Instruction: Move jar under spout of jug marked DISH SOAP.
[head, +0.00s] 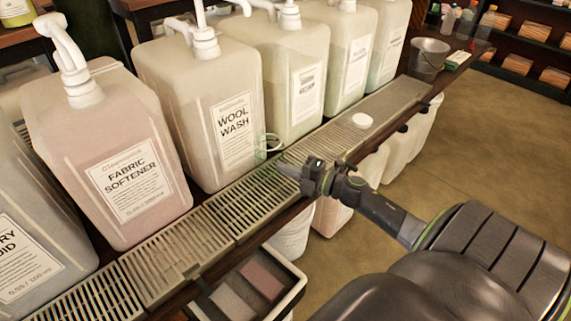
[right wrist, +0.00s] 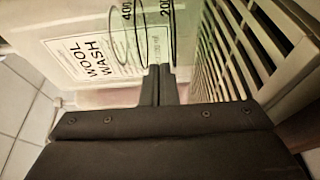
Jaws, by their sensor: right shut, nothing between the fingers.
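A clear jar (head: 268,150) with a pale rim stands on the slatted drip tray (head: 245,205) in front of the jug labelled WOOL WASH (head: 212,110). In the right wrist view the jar (right wrist: 127,40) shows as a faint outline with 400 and 200 marks. My right gripper (head: 285,170) is shut and empty, its tips just beside the jar; I cannot tell whether they touch it. In the right wrist view the closed fingers (right wrist: 158,78) point at the jar. No label reading DISH SOAP is legible; the farther jugs' labels are too small. My left gripper is not in view.
A jug labelled FABRIC SOFTENER (head: 115,160) stands left of the WOOL WASH jug. A white lid-like disc (head: 362,121) lies on the tray farther right. A metal bucket (head: 429,58) stands at the far end.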

